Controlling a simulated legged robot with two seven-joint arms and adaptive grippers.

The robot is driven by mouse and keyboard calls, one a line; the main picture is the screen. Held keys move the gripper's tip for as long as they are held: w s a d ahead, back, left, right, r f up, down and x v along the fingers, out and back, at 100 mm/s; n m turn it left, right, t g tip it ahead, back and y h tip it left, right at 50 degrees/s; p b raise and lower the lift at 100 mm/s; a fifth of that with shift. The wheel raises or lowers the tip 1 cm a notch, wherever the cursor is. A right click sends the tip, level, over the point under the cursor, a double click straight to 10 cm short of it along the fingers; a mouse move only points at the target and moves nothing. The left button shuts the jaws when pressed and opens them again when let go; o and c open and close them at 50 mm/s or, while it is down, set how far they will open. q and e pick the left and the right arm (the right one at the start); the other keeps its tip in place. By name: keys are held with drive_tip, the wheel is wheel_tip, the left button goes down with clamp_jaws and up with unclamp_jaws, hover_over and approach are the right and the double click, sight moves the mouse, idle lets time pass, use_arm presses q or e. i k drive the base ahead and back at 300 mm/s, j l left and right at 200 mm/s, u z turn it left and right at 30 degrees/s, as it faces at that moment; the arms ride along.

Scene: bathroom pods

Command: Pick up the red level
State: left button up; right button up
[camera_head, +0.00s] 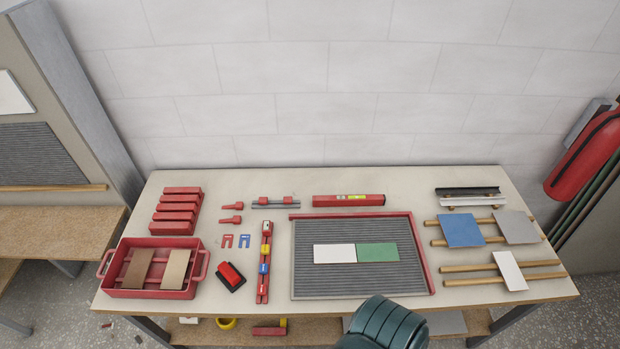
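The red level (348,200) is a long red bar with a small yellow-green window near its middle. It lies flat at the back of the table, left to right, just behind the grey ribbed board (330,285). Nothing touches it from above and its whole length shows. Neither my left nor my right gripper is in view.
The table (410,178) holds red blocks (175,218), a red tray (150,293), a narrow red strip (265,262) and tiles on wooden sticks (460,230). A dark green ribbed shape rises at the bottom edge. A wall stands behind.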

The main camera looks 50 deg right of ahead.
sight(343, 200)
drive_tip(key=z, duration=2.9)
